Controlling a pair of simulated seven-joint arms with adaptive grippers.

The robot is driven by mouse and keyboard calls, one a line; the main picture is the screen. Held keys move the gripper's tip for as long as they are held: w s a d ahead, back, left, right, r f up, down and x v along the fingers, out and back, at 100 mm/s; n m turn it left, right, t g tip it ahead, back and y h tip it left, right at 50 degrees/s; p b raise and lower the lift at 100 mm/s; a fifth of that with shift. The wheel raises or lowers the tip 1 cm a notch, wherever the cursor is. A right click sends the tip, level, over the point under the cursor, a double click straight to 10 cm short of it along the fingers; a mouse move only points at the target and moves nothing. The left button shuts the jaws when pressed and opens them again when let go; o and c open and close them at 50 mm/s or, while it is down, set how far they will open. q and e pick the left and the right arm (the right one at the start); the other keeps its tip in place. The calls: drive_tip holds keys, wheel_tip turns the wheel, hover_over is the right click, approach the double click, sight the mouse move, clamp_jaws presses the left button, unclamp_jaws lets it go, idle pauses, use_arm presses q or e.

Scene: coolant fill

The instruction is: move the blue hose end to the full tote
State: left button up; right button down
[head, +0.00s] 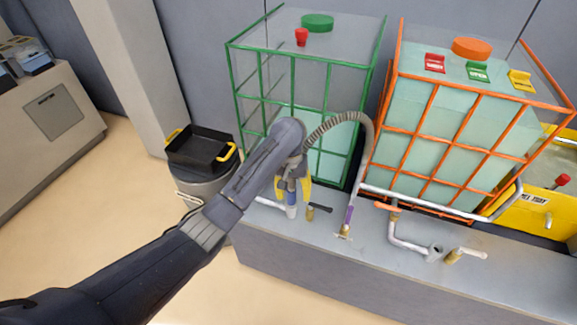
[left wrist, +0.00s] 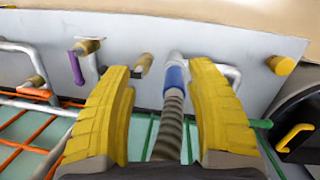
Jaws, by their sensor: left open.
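The blue hose end (left wrist: 174,78) is a blue collar on a ribbed grey hose (left wrist: 168,128). It meets a pale pipe stub at the bench in front of the green-framed tote (head: 236,95), which has a low liquid level. In the left wrist view my open yellow fingers stand on either side of the hose, with gaps visible. The full tote (head: 420,105) has an orange frame and pale liquid near its top. My right gripper is out of view.
A grey bench (head: 330,260) carries brass-fitted pipes and a valve with a purple handle (left wrist: 77,67). The hose (head: 345,118) arcs right between the totes. A black tray (head: 198,150) on a drum stands left, and a yellow container (head: 540,215) right.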

sight(291, 199)
use_arm(q)
drive_tip(key=w+r+t, duration=0.2)
drive_tip(key=w+r, duration=0.2)
drive_tip(key=r, duration=0.5)
drive_tip(key=shift+y, duration=0.4)
drive_tip(key=f, duration=1.7)
drive_tip(key=shift+a+f, duration=0.35)
drive_tip(key=shift+a, duration=0.05)
clamp_jaws()
drive_tip(key=c, duration=1)
unclamp_jaws()
drive_tip(key=shift+c, duration=1.1)
